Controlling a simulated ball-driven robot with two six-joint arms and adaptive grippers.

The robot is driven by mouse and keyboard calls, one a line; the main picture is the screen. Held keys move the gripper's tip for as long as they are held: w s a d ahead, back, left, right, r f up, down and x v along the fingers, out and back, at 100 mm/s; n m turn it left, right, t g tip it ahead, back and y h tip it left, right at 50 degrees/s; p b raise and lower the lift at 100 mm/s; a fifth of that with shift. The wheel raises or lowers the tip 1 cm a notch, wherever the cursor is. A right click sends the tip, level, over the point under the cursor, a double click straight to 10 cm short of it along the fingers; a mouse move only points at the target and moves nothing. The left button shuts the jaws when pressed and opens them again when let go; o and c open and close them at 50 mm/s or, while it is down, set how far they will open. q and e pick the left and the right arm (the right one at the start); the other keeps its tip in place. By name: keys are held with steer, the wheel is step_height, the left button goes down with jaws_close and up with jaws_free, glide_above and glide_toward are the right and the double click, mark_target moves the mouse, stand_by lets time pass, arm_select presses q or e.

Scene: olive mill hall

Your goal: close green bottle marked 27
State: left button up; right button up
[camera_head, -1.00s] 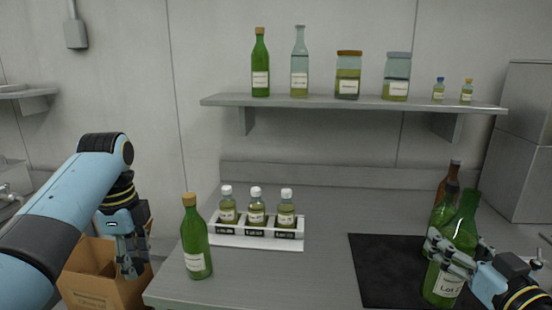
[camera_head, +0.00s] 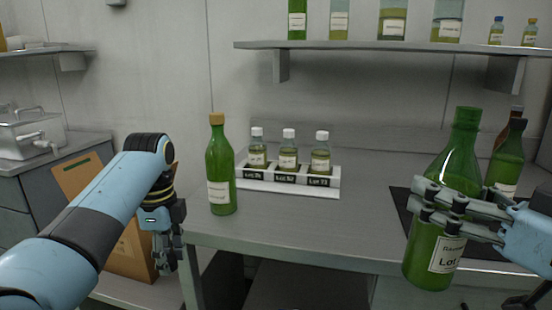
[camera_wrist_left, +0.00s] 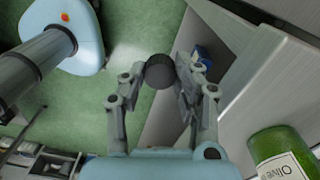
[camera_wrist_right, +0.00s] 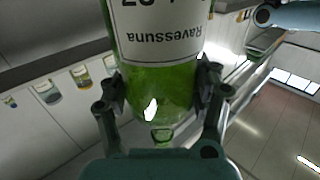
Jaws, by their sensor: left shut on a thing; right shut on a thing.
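My right gripper (camera_head: 436,208) is shut around the body of a large green bottle (camera_head: 462,150). The bottle is close to upright, its neck bare with no cap showing. The bottle also fills the middle of the right wrist view (camera_wrist_right: 165,85). My left gripper (camera_head: 167,262) hangs low, left of the table. In the left wrist view it is shut on a dark round stopper (camera_wrist_left: 160,72) at its fingertips. The stopper is hard to make out in the head view.
A corked green bottle (camera_head: 219,165) stands at the table's left corner. Behind it, a white rack (camera_head: 255,184) holds three small capped bottles. Dark bottles (camera_head: 507,160) stand on the black mat at right. A wall shelf (camera_head: 380,46) holds jars. A cardboard box (camera_head: 85,190) sits left.

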steer(key=shift+s+a, duration=0.2)
steer(key=shift+a, duration=0.1)
steer(key=shift+r, duration=0.1)
steer(key=shift+a, duration=0.1)
stand_by(0.3)
steer(key=w+a+f+n+g+y, duration=0.2)
steer(key=a+n+g+y, duration=0.6)
steer(key=a, duration=0.7)
steer(key=shift+g, duration=0.7)
steer(key=shift+f, duration=0.1)
